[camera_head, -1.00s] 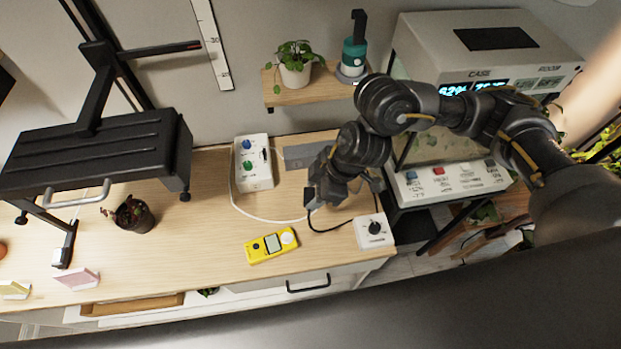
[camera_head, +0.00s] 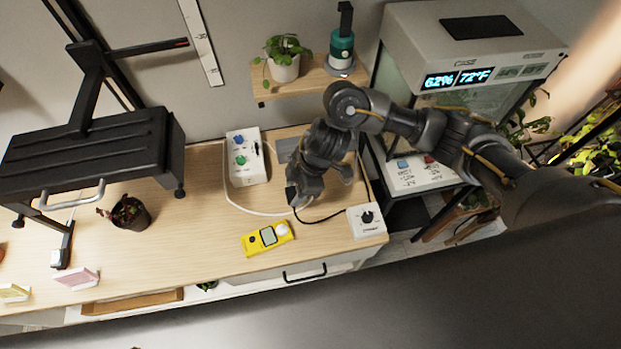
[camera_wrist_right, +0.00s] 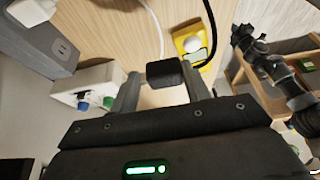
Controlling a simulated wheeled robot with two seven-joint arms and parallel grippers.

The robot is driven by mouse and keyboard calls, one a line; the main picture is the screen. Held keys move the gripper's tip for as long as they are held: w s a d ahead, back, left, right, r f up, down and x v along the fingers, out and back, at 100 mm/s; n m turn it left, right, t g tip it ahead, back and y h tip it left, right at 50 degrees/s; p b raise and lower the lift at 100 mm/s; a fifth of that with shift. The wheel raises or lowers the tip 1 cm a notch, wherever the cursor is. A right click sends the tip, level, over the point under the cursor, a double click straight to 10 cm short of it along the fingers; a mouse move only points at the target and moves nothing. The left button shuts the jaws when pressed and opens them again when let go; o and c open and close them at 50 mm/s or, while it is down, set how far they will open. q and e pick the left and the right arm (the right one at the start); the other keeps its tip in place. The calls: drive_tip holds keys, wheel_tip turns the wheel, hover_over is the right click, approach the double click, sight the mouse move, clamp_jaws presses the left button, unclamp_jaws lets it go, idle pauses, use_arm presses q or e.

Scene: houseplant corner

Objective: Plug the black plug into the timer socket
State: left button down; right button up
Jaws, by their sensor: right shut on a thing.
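My right gripper (camera_head: 293,197) is shut on the black plug (camera_wrist_right: 165,73), held between both fingertips above the wooden bench. In the head view the wrist mostly hides the plug. A black cord runs from it to a white box with a black dial (camera_head: 367,221). A grey socket block (camera_head: 288,146) lies behind the gripper; in the wrist view it shows slots (camera_wrist_right: 62,47) and a white plug (camera_wrist_right: 30,12) at one end. A white box with blue and green knobs (camera_head: 246,158) stands left of it. No label marks which is the timer. A dark arm, apparently my left, shows in the wrist view (camera_wrist_right: 265,65); its jaws are unclear.
A yellow meter (camera_head: 268,238) lies at the front edge. A white cord (camera_head: 245,208) curves across the bench near the gripper. A black lamp-like stand (camera_head: 90,150) and a potted plant (camera_head: 128,213) are at left. A shelf (camera_head: 300,86) hangs above; a terrarium case (camera_head: 460,55) stands right.

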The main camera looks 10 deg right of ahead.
drive_tip(key=w+f, duration=0.1)
drive_tip(key=w, duration=0.1)
drive_tip(key=w+f, duration=0.4)
drive_tip(key=shift+d+f+b, duration=0.15)
drive_tip(key=shift+d+b, duration=0.15)
drive_tip(key=shift+d, duration=0.1)
drive_tip(key=shift+w+d+f, duration=0.15)
drive_tip(key=shift+w+f, duration=0.1)
drive_tip(key=shift+f, duration=0.1)
drive_tip(key=shift+w+f, duration=0.15)
drive_tip(key=shift+f, duration=0.05)
drive_tip(key=f, duration=0.3)
drive_tip(key=shift+w+f+p, duration=0.1)
drive_tip(key=shift+w+p, duration=0.2)
drive_tip(key=shift+p, duration=0.1)
drive_tip(key=shift+f, duration=0.2)
drive_tip(key=o, duration=1)
